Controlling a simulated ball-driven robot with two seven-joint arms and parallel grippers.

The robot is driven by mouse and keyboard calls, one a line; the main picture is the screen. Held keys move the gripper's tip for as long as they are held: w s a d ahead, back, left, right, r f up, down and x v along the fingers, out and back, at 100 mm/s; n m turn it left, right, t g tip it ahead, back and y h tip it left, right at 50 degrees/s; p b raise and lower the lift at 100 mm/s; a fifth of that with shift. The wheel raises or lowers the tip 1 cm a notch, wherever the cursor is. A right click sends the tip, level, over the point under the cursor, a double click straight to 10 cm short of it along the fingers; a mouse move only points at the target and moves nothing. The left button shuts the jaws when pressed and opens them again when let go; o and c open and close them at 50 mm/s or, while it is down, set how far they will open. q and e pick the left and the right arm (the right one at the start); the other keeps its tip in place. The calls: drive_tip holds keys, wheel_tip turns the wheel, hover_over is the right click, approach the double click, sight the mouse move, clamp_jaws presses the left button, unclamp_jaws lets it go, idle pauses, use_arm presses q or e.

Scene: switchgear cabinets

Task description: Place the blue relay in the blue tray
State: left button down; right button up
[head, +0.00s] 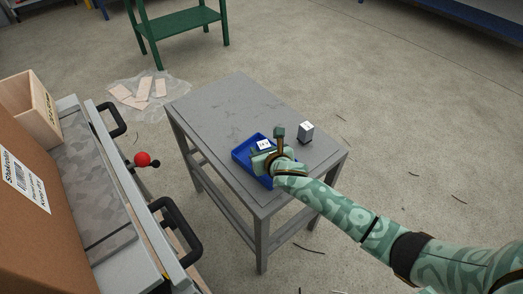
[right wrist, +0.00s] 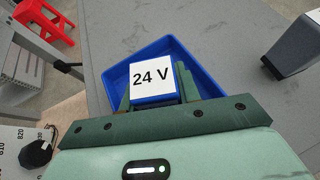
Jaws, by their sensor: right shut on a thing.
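The blue relay (right wrist: 152,78) has a white top label reading "24 V". My right gripper (right wrist: 157,90) is shut on it, with one green finger on each side. The relay's white top also shows in the head view (head: 263,145). The blue tray (right wrist: 205,82) lies under the relay and gripper, on the grey table. In the head view the tray (head: 240,155) is partly covered by my gripper (head: 268,152) and arm. I cannot tell whether the relay touches the tray floor. My left gripper is not in view.
A grey block with a white top (head: 306,132) stands on the grey table (head: 235,100), right of the tray. The table's far left part is clear. A cabinet with black handles (head: 177,225) and a red knob (head: 142,159) stands at the left.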

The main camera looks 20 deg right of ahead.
drive_tip(key=o, duration=1)
drive_tip(key=shift+f, duration=0.15)
drive_tip(key=shift+s+r, duration=0.1)
drive_tip(key=shift+r, duration=0.2)
drive_tip(key=p+v, duration=0.6)
drive_tip(key=v, duration=0.5)
drive_tip(key=shift+s+r, duration=0.1)
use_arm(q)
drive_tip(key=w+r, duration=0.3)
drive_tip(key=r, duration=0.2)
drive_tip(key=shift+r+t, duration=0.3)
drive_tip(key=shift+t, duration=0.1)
use_arm(e)
drive_tip(key=shift+s, duration=0.3)
